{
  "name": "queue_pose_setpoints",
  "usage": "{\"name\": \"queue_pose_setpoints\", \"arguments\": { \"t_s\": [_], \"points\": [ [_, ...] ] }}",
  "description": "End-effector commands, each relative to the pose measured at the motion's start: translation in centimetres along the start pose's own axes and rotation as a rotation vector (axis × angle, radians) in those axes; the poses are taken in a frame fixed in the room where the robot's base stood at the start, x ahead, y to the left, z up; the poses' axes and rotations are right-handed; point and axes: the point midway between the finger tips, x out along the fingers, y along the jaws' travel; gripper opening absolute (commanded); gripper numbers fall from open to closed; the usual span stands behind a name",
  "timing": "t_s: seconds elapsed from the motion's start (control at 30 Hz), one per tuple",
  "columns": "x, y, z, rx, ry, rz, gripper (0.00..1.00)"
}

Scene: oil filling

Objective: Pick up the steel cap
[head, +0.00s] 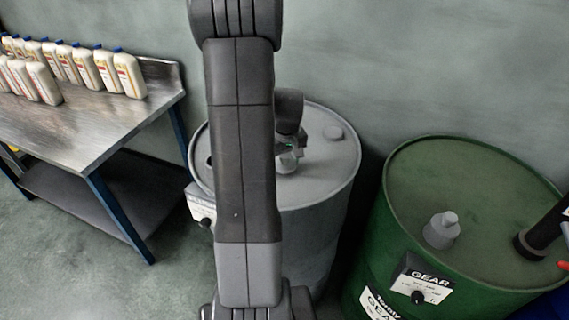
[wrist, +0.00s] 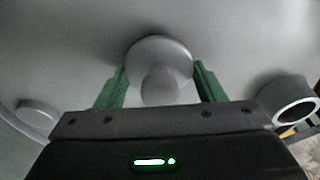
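The steel cap (wrist: 160,52) is a round grey piece with a narrower knob facing the camera, in the upper middle of the wrist view. It sits on top of the grey drum (head: 335,165); in the head view the cap (head: 288,163) is small and partly covered by my arm. My gripper (wrist: 160,84) is open, with one green finger on each side of the cap's knob. A gap shows between each finger and the knob. In the head view my gripper (head: 291,148) is over the drum lid, at the cap.
A green drum (head: 420,165) labelled GEAR stands at right, with a grey stepped cap (head: 441,230) and a black tube (head: 540,235) on top. A steel table (head: 80,130) with several cream bottles (head: 103,70) stands at left. A low bung (head: 333,132) is on the grey lid.

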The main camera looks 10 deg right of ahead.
Motion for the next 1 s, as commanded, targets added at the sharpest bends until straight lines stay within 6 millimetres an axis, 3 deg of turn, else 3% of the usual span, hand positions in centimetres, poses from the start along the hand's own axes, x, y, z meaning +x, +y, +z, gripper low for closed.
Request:
{"name": "queue_pose_setpoints", "arguments": {
  "t_s": [0.03,0.1,0.43,0.8,1.0],
  "points": [
    [0.0,0.0,0.0,0.0,0.0,0.0,0.47],
    [0.0,0.0,0.0,0.0,0.0,0.0,0.36],
    [-0.9,0.0,-0.2,0.0,0.003,0.001,0.36],
    [-7.7,0.0,-1.2,0.0,0.005,0.002,0.36],
    [-9.6,0.0,-1.5,0.02,0.001,0.004,0.36]
  ]
}}
